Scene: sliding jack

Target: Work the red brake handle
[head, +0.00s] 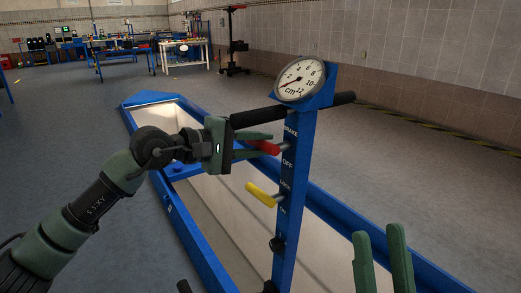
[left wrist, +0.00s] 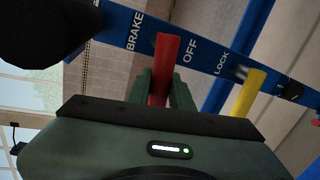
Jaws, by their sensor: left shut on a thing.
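The red brake handle (head: 265,147) sticks out to the left from the blue post (head: 292,185), between the labels BRAKE and OFF. It also shows in the left wrist view (left wrist: 165,65), with the green fingers on both sides of it. My left gripper (head: 262,146) is shut on the red handle; the fingers hide part of it. A yellow handle (head: 261,194) sits lower on the post, by the LOCK and ON labels, and also shows in the left wrist view (left wrist: 247,92). My right gripper (head: 380,262) shows two green fingers apart at the bottom right, with nothing seen between them.
A round dial gauge (head: 300,78) marked cm tops the post, with a black grip bar (head: 252,117) just above my left gripper. A blue-framed pit (head: 212,262) lies below the post. Workbenches (head: 183,52) stand far back; the grey floor at left is clear.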

